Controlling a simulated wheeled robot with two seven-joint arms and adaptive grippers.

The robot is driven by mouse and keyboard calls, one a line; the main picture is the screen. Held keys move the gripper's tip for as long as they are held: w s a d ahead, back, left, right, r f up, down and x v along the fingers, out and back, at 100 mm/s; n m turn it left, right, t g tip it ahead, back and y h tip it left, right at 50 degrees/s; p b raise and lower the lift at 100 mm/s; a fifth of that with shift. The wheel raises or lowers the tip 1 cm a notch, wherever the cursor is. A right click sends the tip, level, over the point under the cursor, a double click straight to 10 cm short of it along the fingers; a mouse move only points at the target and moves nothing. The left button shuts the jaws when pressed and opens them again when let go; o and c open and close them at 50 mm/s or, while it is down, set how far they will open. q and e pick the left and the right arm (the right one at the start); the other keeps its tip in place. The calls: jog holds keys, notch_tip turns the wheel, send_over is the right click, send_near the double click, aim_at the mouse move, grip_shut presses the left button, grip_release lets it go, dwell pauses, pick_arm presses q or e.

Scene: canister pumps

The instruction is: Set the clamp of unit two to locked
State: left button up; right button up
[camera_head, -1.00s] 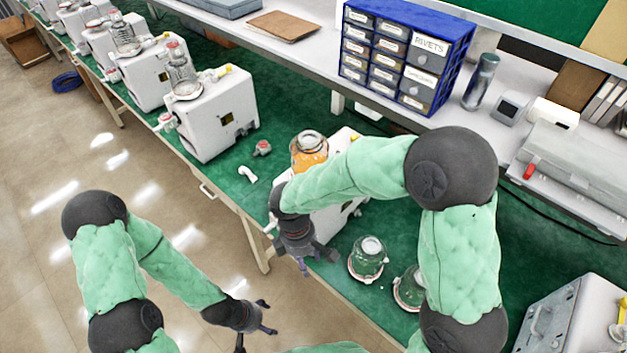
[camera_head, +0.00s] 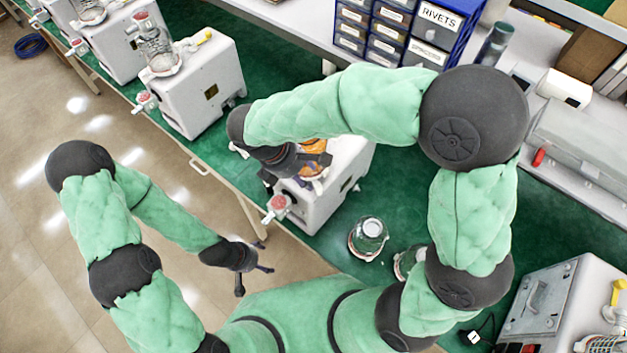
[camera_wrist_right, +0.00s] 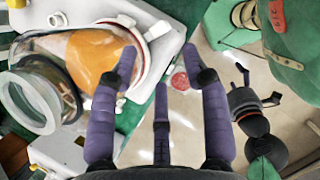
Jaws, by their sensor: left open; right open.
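A white pump unit (camera_head: 325,198) stands at the bench's front edge, below my right forearm. Its canister with orange contents (camera_head: 313,146) is mostly hidden by my right gripper (camera_head: 303,172). In the wrist view the clear canister (camera_wrist_right: 95,55) lies left of the fingers. A white clamp ring (camera_wrist_right: 143,62) circles its base, with a small white lever end (camera_wrist_right: 158,30). My right gripper (camera_wrist_right: 170,75) is open and empty, its left finger overlapping the ring in view; contact cannot be told. No unit number is legible. My left gripper (camera_head: 254,272) is open and empty over the floor.
A red-capped port (camera_head: 278,204) projects from the unit's front. Glass jars (camera_head: 368,238) stand right of it on the green mat. Another pump (camera_head: 195,85) stands to the left. Blue drawers (camera_head: 400,30) stand behind. A grey case (camera_head: 585,145) is at right.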

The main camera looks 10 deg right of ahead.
aim_at(316, 187)
jog(key=x, duration=0.8)
jog(key=shift+s, duration=0.1)
